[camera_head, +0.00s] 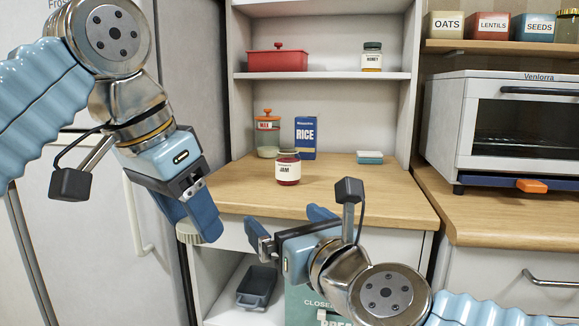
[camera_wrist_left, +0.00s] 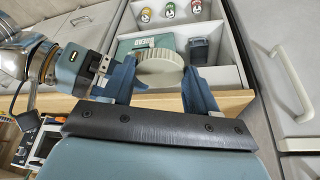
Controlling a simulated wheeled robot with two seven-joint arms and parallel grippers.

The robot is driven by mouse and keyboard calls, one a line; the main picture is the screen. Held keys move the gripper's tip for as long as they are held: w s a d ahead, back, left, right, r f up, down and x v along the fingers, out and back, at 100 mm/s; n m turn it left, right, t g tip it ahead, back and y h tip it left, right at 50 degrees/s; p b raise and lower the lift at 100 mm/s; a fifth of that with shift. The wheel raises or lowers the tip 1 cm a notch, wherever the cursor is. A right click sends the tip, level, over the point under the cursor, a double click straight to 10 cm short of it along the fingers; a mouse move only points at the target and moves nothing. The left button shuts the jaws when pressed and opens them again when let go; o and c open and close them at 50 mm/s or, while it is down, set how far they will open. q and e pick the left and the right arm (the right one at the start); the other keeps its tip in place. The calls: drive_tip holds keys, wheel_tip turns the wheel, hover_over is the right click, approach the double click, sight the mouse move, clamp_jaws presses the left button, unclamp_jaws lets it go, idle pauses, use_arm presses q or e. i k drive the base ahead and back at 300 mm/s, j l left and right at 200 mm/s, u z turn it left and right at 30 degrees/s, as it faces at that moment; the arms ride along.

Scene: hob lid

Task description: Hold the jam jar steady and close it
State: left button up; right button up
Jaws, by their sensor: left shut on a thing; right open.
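The jam jar (camera_head: 288,170) stands upright on the wooden counter, with red contents and a white label. Its top looks dark and uncovered. My left gripper (camera_head: 203,222) is shut on a cream ridged lid (camera_head: 189,233), in front of the counter's front left edge, left of and lower than the jar. The left wrist view shows the lid (camera_wrist_left: 160,68) between the two blue fingers. My right gripper (camera_head: 285,222) is open and empty in front of the counter edge, nearer to me than the jar. It also shows at the left of the left wrist view (camera_wrist_left: 100,75).
A small teal-and-white block (camera_head: 369,157) lies to the right. The counter around the jar's front is clear. An open shelf below holds a dark bin (camera_head: 257,286).

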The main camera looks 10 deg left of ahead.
sight(288, 160)
drive_tip(key=i, duration=0.9)
